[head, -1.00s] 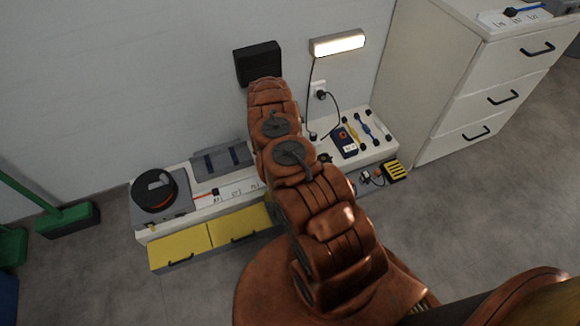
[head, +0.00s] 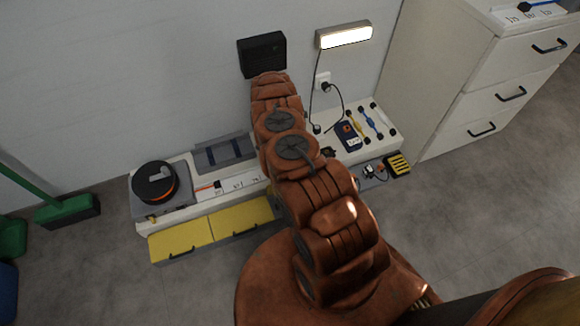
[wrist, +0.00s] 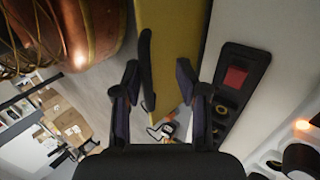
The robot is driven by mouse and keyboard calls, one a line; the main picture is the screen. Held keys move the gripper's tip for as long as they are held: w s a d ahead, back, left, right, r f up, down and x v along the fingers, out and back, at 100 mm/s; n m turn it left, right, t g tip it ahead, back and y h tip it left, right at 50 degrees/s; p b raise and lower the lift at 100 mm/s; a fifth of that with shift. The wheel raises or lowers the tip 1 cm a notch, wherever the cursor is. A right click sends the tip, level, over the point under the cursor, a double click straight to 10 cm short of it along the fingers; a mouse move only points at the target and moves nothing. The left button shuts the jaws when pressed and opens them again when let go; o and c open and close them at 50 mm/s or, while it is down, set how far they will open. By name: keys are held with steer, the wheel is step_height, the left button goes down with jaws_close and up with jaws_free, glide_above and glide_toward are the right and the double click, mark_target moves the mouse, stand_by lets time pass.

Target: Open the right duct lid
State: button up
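The right duct lid (head: 238,218) is a yellow front panel on the low white bench, beside the left yellow lid (head: 180,243). It looks shut, and my arm covers its right end in the head view. In the wrist view a yellow panel (wrist: 170,30) with a black bar handle (wrist: 146,70) fills the upper middle. My gripper (wrist: 158,85) is open, with its dark fingers on either side of the handle in the picture. I cannot tell whether either finger touches it. The head view hides my gripper behind my arm.
The bench top carries a black-and-orange reel (head: 155,183), a grey case (head: 224,152) and a blue meter (head: 349,136). A white drawer cabinet (head: 440,90) stands at right. A green broom head (head: 66,210) is at left. Grey floor lies clear before the lids.

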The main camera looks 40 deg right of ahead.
steer(key=shift+s+d+r, duration=0.1)
steer(key=shift+r, duration=0.2)
steer(key=v, duration=0.7)
steer(key=shift+r, duration=0.2)
stand_by(0.4)
